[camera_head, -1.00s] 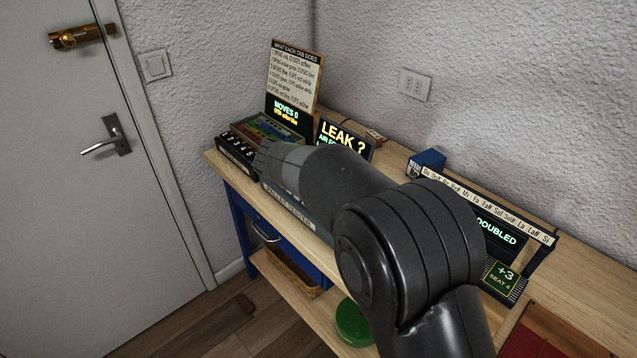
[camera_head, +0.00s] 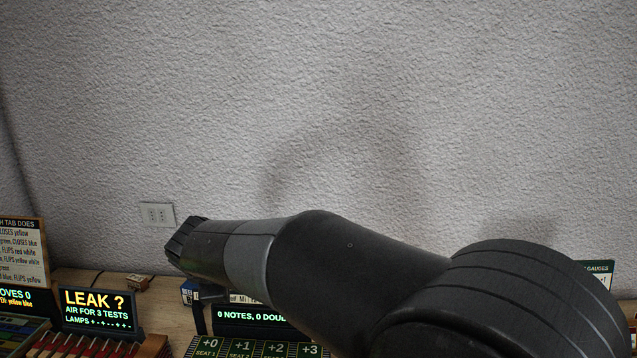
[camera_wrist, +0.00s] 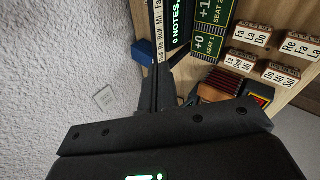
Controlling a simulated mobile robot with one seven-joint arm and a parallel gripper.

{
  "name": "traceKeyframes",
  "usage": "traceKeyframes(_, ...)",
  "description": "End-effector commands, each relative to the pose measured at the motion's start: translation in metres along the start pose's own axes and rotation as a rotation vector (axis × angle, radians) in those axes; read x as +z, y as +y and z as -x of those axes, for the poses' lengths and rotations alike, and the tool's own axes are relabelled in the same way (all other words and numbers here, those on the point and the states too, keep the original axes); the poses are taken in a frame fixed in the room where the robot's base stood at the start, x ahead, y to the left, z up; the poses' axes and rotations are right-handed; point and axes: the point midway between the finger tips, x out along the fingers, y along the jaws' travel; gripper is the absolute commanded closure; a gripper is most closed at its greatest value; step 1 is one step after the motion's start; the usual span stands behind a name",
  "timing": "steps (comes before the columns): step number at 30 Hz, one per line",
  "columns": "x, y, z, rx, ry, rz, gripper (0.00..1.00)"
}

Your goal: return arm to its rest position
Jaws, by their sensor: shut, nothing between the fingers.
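My arm crosses the lower right of the head view, with its dark ribbed end (camera_head: 185,242) pointing left in front of the wall. The exact gap is hard to judge.
The bench carries a LEAK display (camera_head: 98,310), a notes display (camera_head: 245,315), green seat tiles (camera_head: 243,348), and a blue box (camera_wrist: 142,50). Several note blocks (camera_wrist: 250,34) lie on the wood. The textured wall (camera_head: 330,100) with an outlet (camera_head: 157,214) stands behind.

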Motion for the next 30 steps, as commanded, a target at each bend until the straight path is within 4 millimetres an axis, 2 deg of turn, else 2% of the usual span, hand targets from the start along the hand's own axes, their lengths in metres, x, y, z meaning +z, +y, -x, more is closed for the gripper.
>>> traceKeyframes(1,0.034,-0.001,0.011,-0.009,-0.020,-0.094,1.00)
traceKeyframes(6,0.126,-0.023,0.045,-0.044,-0.076,-0.407,1.00)
traceKeyframes(11,0.196,-0.058,0.079,-0.064,-0.123,-0.698,1.00)
traceKeyframes(15,0.244,-0.099,0.106,-0.074,-0.160,-0.951,1.00)
traceKeyframes(21,0.290,-0.165,0.142,-0.074,-0.199,-1.312,1.00)
traceKeyframes(27,0.309,-0.225,0.163,-0.065,-0.221,-1.614,1.00)
traceKeyframes(30,0.312,-0.244,0.168,-0.062,-0.225,-1.709,1.00)
